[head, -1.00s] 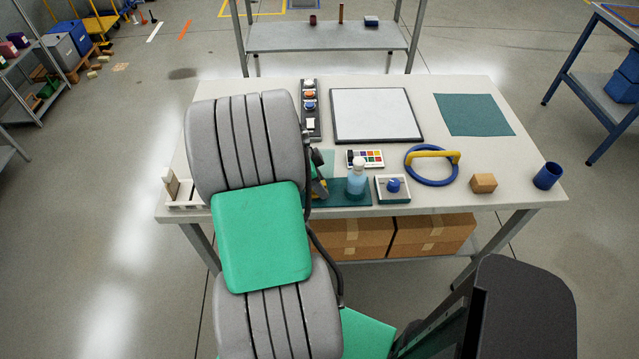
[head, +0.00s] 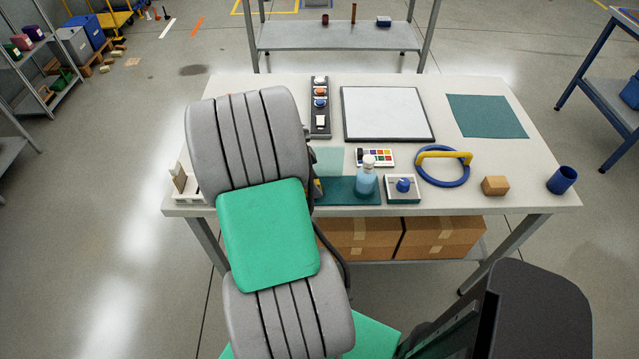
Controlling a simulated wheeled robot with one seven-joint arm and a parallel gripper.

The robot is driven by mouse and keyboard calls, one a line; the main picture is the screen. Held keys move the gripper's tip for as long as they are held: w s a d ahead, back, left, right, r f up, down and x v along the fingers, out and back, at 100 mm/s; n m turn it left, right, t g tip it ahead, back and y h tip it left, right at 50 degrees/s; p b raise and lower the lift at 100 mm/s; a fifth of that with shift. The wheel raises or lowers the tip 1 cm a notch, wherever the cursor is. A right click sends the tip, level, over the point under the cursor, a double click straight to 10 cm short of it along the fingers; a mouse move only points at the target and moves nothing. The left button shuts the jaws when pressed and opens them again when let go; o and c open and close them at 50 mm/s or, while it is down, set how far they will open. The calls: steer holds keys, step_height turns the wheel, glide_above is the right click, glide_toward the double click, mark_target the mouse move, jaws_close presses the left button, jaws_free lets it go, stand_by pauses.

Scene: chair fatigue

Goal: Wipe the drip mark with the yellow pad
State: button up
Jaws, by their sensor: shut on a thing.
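My gripper (head: 316,188) is almost wholly hidden behind my own grey and green arm. Only a dark and yellow sliver of it shows at the arm's right edge, low over the left end of the dark teal mat (head: 345,197). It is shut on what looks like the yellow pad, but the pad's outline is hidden. I cannot tell whether the pad touches the table (head: 470,82). No drip mark can be made out; the table's left-middle part is behind my arm.
A blue ring with a yellow handle (head: 444,155), wooden block (head: 495,186) and blue cup (head: 562,180) stand right. A framed white board (head: 388,114) lies behind.

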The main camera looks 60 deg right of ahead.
mark_target(333, 192)
steer(key=shift+f, duration=0.25)
steer(key=shift+s+d+b, duration=0.2)
steer(key=shift+s+d, duration=0.1)
steer(key=shift+s, duration=0.3)
steer(key=shift+s+d+b, duration=0.15)
steer(key=shift+s+d, duration=0.15)
steer(key=shift+s, duration=0.3)
steer(key=shift+s+d+b, duration=0.2)
steer(key=shift+s+d, duration=0.1)
steer(key=shift+s, duration=0.3)
steer(key=shift+r, duration=0.1)
steer(key=shift+r+p, duration=1.7)
steer(key=shift+r, duration=1.25)
steer(key=shift+r, duration=0.1)
steer(key=shift+r+p, duration=0.75)
steer(key=shift+r, duration=0.65)
